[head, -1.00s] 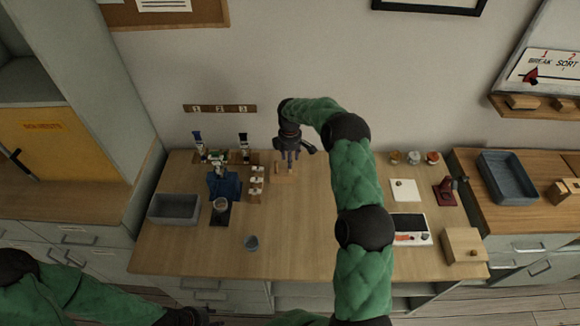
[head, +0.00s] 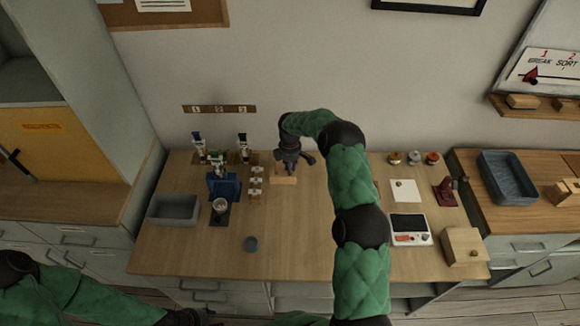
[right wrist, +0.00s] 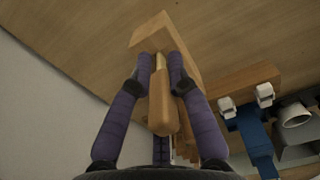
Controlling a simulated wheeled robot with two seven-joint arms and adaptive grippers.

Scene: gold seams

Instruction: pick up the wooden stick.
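The wooden stick (right wrist: 160,104) shows in the right wrist view as a tan, rounded handle with a paler, narrower part beyond it. It lies between the two purple fingers of my right gripper (right wrist: 160,66), whose tips press in on both its sides. A wooden block (right wrist: 150,32) is just beyond the fingertips. In the head view my right gripper (head: 289,170) points down above this small block (head: 283,181) near the back of the table. The stick is hard to make out there.
A scale (head: 410,228) and wooden box (head: 463,245) are right. The table's middle front is mostly clear.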

